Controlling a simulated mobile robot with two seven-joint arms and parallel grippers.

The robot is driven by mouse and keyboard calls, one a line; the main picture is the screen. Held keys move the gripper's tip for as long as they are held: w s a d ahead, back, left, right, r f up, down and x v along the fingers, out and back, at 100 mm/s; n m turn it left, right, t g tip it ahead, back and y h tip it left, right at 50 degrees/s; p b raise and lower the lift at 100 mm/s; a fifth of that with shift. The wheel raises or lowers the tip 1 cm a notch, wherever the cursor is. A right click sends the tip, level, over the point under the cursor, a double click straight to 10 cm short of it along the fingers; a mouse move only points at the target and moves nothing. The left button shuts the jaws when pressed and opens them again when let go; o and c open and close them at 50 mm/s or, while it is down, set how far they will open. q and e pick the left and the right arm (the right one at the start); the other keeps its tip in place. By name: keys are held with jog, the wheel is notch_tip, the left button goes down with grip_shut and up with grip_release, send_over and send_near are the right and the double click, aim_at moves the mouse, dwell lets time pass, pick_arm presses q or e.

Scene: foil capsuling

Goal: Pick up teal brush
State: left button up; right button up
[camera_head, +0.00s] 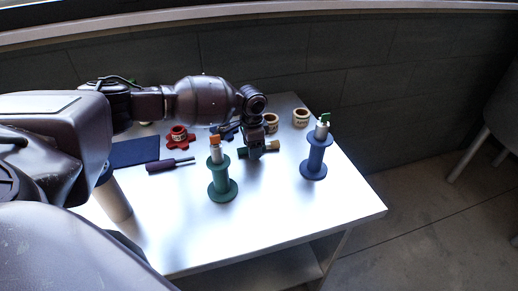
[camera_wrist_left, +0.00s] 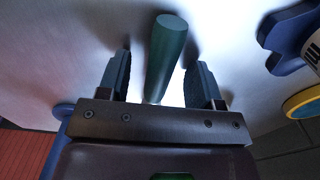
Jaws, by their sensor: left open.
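The teal brush lies on the white table. In the head view its teal handle (camera_head: 241,153) shows to the left of my left gripper (camera_head: 256,156) and its tan end (camera_head: 274,146) to the right, with the middle hidden by the gripper. In the left wrist view the teal handle (camera_wrist_left: 166,50) runs between the two fingers of my left gripper (camera_wrist_left: 160,78), with a gap on each side. My left gripper is open around the brush and does not visibly touch it. My right gripper is not in view.
A teal spool (camera_head: 222,188) stands close in front, and a blue spool (camera_head: 314,160) stands to the right. A red star-shaped holder (camera_head: 180,141), a blue mat (camera_head: 134,152), a dark-handled tool (camera_head: 165,165) and tape rolls (camera_head: 301,118) lie around. The front right table is clear.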

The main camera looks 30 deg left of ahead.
pick_arm(q)
jog(key=shift+c, duration=0.5)
jog(key=c, duration=0.9)
jog(key=shift+r, duration=0.1)
notch_tip(320, 180, up, 20)
jog(key=p, duration=0.2)
jog(key=shift+p, duration=0.35)
